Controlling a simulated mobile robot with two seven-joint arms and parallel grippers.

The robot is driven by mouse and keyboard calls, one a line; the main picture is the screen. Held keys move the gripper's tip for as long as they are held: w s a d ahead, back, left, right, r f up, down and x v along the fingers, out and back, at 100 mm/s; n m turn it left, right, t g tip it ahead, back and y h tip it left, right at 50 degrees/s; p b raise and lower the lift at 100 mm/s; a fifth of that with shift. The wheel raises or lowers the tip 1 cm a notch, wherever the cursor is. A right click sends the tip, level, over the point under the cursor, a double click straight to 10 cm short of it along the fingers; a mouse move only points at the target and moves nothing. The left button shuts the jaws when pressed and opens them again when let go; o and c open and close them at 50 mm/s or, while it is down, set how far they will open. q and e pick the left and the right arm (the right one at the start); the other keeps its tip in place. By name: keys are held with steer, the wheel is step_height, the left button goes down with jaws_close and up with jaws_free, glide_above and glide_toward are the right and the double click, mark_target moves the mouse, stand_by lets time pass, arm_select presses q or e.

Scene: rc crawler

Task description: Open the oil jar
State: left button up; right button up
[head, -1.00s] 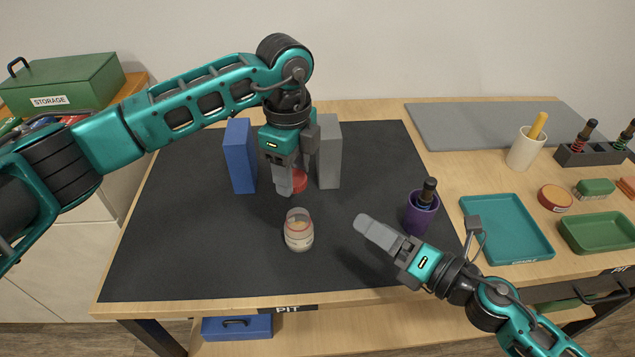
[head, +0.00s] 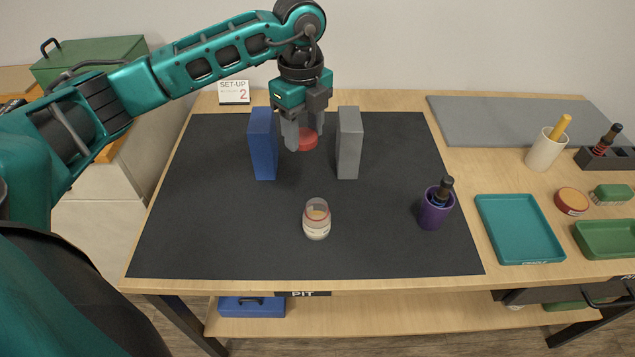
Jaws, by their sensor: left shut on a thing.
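The oil jar (head: 317,224) is a small clear jar with pale contents, standing upright on the dark mat. No lid shows on it. My left gripper (head: 304,137) points down behind the jar, between the blue block and the grey block. It is shut on a red round lid (head: 308,140), which is partly hidden by a finger. I cannot tell if the lid touches the mat. My right gripper is not in view.
The blue block (head: 263,150) and grey block (head: 348,150) stand on the dark mat (head: 215,225). A purple cup (head: 433,214) holding a dark-handled tool is at right. A teal tray (head: 520,230) and a white cup (head: 543,152) are farther right. The mat's left part is clear.

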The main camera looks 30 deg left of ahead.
arm_select(q)
glide_above(306, 198)
steer(key=s+d, duration=0.1)
steer(key=s, duration=0.1)
steer(key=f, duration=1.4)
steer(key=shift+d+f, duration=0.2)
steer(key=shift+f, duration=0.05)
steer(key=shift+f+b, duration=0.45)
steer(key=shift+f, duration=1.75)
steer(key=shift+f, duration=0.2)
steer(key=o, duration=1.2)
steer(key=shift+r, duration=0.1)
steer(key=shift+c, duration=0.2)
